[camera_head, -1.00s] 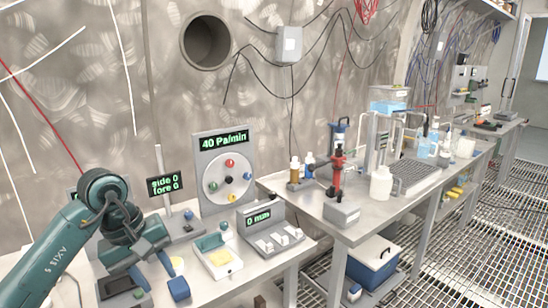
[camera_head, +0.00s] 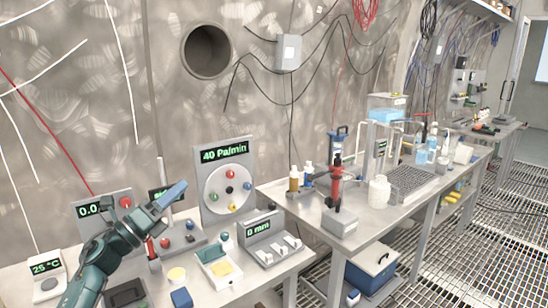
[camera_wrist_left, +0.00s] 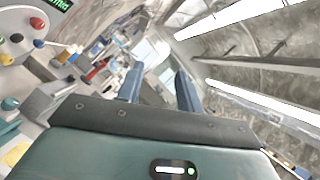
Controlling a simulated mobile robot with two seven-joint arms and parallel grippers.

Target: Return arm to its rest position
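My left arm comes in at the lower left of the head view. It is raised over the near bench, and its gripper (camera_head: 172,192) points up and to the right, in front of a small display. In the left wrist view the two blue fingers of this gripper (camera_wrist_left: 160,88) stand apart with nothing between them. The gripper is open and empty, clear of the bench top. In the head view one finger largely hides the other. My right arm and gripper are not in view.
Near the left arm are a dial panel reading 40 Pa/min (camera_head: 228,180), a 25 °C display (camera_head: 46,272), a blue block (camera_head: 181,298) and a tray with a yellow pad (camera_head: 220,268). A second bench (camera_head: 280,190) holds bottles and a red device (camera_head: 337,180). Grating floor lies to the right.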

